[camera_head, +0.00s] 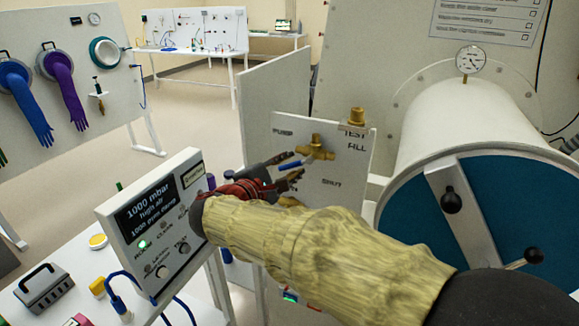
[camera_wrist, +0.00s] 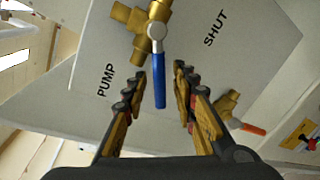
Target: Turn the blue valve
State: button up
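The blue valve is a brass fitting (camera_head: 318,149) with a blue lever (camera_head: 291,165) on an upright white panel (camera_head: 345,195). The panel carries the words PUMP, TEST, FILL and SHUT. In the wrist view the brass body (camera_wrist: 130,17) is at the top and the blue lever (camera_wrist: 159,80) points down towards my palm. My gripper (camera_wrist: 160,73) is open, with one finger on each side of the lever and visible gaps to both. In the head view my gripper (camera_head: 287,167) reaches the panel from the left and covers part of it.
A second brass valve with a red-orange lever (camera_wrist: 245,126) is lower right in the wrist view. A control box (camera_head: 155,222) with a display stands left of my arm. A white cylindrical chamber (camera_head: 465,120) with a gauge (camera_head: 470,60) is at right. Open floor lies behind.

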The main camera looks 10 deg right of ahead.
jog(key=v, duration=1.1)
jog(key=shift+s+a, duration=0.2)
jog(key=shift+s, duration=0.1)
jog(key=shift+c, duration=0.4)
